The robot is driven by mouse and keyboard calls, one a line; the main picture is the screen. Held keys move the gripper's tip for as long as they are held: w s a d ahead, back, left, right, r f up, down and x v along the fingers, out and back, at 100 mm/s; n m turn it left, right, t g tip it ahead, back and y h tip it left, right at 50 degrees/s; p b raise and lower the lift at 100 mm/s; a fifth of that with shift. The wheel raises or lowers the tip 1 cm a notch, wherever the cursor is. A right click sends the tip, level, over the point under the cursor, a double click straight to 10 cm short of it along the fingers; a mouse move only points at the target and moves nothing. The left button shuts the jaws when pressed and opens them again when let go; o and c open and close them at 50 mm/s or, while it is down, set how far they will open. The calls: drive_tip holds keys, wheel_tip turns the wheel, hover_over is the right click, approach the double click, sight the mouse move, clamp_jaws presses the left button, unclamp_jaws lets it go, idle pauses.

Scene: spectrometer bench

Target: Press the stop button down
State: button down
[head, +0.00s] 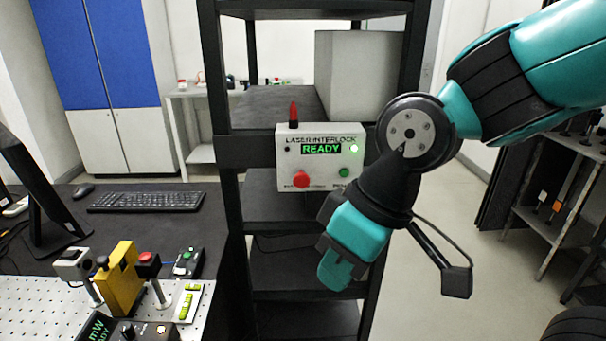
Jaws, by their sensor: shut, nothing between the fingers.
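The stop button (301,180) is a red round button at the lower left of the white laser interlock box (322,156), which is fixed to the black rack. It stands proud of the face and nothing covers it.
A small green button (344,172) sits right of the red one. A red beacon (293,112) stands on the box. The black rack's post (216,130) rises on the left. The bench at left holds a keyboard (147,201), a yellow block (120,279) and a red-topped post (148,259).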

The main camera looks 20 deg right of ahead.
sight(303, 183)
drive_tip(key=w+d+r+n+t+h+p, duration=0.1)
drive_tip(key=w+d+n+t+p, duration=0.1)
drive_tip(key=w+p, duration=0.3)
drive_tip(key=w+d+r+n+t+h+p, duration=0.1)
drive_tip(key=w+d+r+t+p, duration=0.1)
drive_tip(key=w, duration=1)
drive_tip(key=d+t+p, duration=0.1)
drive_tip(key=t+p, duration=0.1)
drive_tip(key=shift+r+n+h+p, duration=0.3)
drive_tip(key=shift+n+p, duration=0.1)
drive_tip(key=shift+w+f, duration=0.1)
drive_tip(key=w+f+p, duration=0.1)
drive_tip(key=w+f, duration=0.1)
drive_tip(key=w+f+p, duration=0.2)
drive_tip(key=w, duration=0.1)
drive_tip(key=w+f+p, duration=0.2)
drive_tip(key=w+f, duration=0.1)
drive_tip(key=shift+w, duration=0.2)
drive_tip(key=shift+w+d+f, duration=0.2)
drive_tip(key=shift+w, duration=0.35)
